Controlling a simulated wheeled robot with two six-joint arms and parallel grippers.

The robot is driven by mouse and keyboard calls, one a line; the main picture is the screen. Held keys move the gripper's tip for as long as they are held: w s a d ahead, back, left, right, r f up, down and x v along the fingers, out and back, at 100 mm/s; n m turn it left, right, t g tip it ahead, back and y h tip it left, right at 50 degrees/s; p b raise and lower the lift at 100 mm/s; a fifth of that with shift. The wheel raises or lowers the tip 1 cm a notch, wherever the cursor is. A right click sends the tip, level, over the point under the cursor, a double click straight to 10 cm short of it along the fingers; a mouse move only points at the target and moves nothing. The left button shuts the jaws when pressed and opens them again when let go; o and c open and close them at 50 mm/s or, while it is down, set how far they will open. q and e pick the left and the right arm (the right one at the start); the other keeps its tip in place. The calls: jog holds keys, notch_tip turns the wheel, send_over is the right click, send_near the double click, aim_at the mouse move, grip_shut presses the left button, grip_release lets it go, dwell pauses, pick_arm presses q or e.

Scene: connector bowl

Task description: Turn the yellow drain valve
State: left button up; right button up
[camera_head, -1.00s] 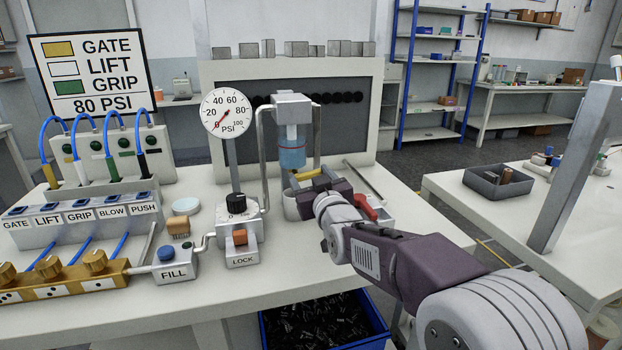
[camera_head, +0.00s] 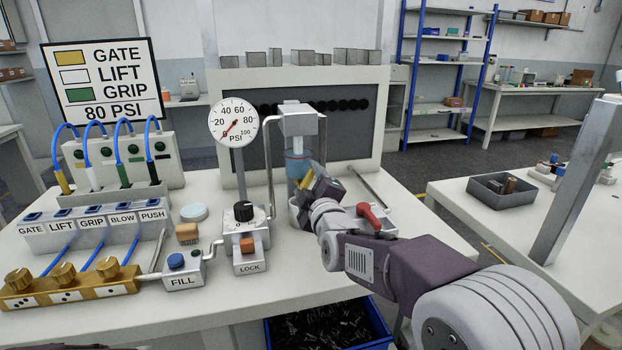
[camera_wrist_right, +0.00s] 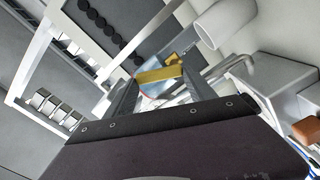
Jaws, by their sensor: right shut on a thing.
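The yellow drain valve handle (camera_head: 306,181) sits under the blue-tinted filter bowl (camera_head: 297,166), which hangs below a grey metal block (camera_head: 297,120). My right gripper (camera_head: 312,184) comes in from the right and is shut on the yellow handle, which shows tilted. In the right wrist view the yellow handle (camera_wrist_right: 160,75) lies between the two fingertips of my right gripper (camera_wrist_right: 155,88). A white cup (camera_head: 297,212) stands below the bowl, partly hidden by the gripper. My left gripper is not in view.
A round PSI gauge (camera_head: 233,122) and a black knob block marked LOCK (camera_head: 245,240) stand left of the filter. A blue bin (camera_head: 335,327) of dark parts is below the table edge.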

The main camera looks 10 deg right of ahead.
jog(key=shift+a+n+p, duration=0.2)
jog(key=shift+n+p, duration=0.15)
jog(key=shift+n, duration=0.4)
jog(key=shift+a+n+p, duration=0.2)
jog(key=shift+n+p, duration=0.1)
jog(key=shift+n, duration=0.45)
jog(key=o, duration=1.4)
jog(key=shift+s, duration=0.1)
jog(key=s+p, duration=0.1)
jog(key=s, duration=0.8)
jog(key=shift+d, duration=0.15)
